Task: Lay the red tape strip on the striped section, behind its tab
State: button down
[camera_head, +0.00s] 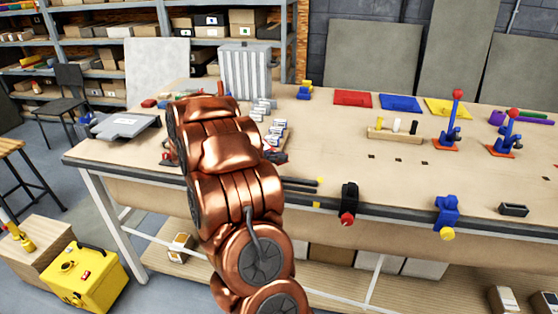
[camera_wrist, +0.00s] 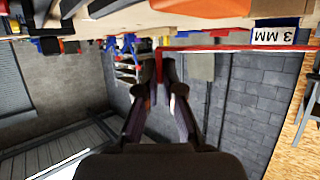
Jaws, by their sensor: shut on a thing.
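My gripper (camera_wrist: 165,72) is shut on a narrow red piece (camera_wrist: 158,66), which stands upright between the fingertips in the wrist view. A thin red strip (camera_wrist: 240,47) runs from the top of this piece to the right edge; it looks like the red tape strip. In the head view my copper-coloured arm hides the gripper and the strip. A grey panel with vertical ribs (camera_head: 245,72) stands at the back of the table. I cannot tell whether it is the striped section, and no tab is clearly visible on it.
Small white-labelled blocks (camera_head: 277,132) stand right of my arm on the workbench (camera_head: 330,140). Red (camera_head: 353,98), blue (camera_head: 400,103) and yellow (camera_head: 447,108) sheets lie at the back. Two blue-and-red clamps (camera_head: 453,125) stand at the right.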

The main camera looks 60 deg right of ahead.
aim_at(278, 165)
jog(key=shift+f, duration=0.85)
jog(key=shift+f, duration=0.65)
jog(key=c, duration=1.3)
grip_release()
jog(key=shift+r, duration=0.75)
jog(key=shift+w+a+r, duration=0.15)
jog(key=shift+w+a, duration=0.15)
jog(key=shift+a, duration=0.35)
jog(key=shift+b+v, duration=1.35)
jog(key=shift+v, duration=3.95)
